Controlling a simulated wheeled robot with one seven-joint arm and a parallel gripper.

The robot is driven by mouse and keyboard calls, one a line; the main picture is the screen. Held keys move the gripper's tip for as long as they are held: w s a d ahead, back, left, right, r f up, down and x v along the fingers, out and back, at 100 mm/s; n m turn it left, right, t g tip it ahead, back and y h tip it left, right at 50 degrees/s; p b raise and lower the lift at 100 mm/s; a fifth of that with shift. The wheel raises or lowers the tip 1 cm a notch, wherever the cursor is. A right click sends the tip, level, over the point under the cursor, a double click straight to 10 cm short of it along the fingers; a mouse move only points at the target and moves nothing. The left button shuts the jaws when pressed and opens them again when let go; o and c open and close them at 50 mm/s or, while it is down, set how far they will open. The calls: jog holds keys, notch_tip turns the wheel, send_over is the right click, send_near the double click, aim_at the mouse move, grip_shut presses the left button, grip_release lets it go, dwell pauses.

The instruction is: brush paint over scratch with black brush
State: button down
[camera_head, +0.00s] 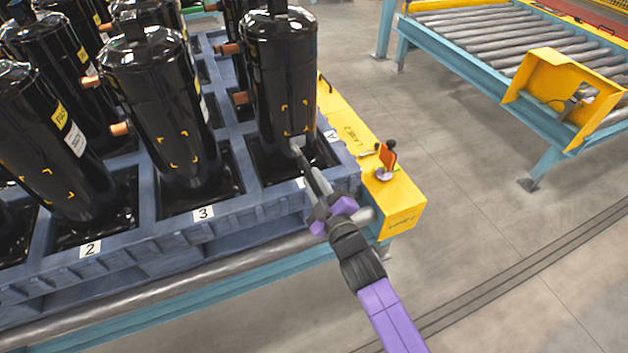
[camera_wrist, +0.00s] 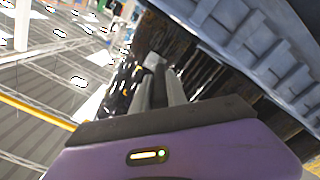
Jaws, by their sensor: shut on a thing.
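The black compressor (camera_head: 282,75) nearest the pallet's right corner stands upright in its cell. Small yellow corner marks frame a patch low on its front; I cannot make out the scratch inside them. My gripper (camera_head: 300,152) is at the lower front of this compressor, just under the marked patch, its fingers pointing up at it. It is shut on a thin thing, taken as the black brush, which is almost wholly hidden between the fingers. In the wrist view the fingertips (camera_wrist: 156,75) are close to the dark, shiny compressor side; I cannot tell whether they touch.
Other black compressors (camera_head: 155,100) stand in the blue pallet (camera_head: 205,228) to the left. A yellow rail plate (camera_head: 400,205) at the right carries a small orange stand (camera_head: 388,157) with dark parts, close to my arm. A roller conveyor (camera_head: 500,40) is at the back right. The floor between is clear.

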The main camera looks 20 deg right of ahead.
aim_at(322, 195)
jog(key=shift+s+d+f+b, duration=0.15)
jog(key=shift+s+b, duration=0.25)
jog(key=shift+s, duration=2.55)
jog(key=shift+s, duration=1.4)
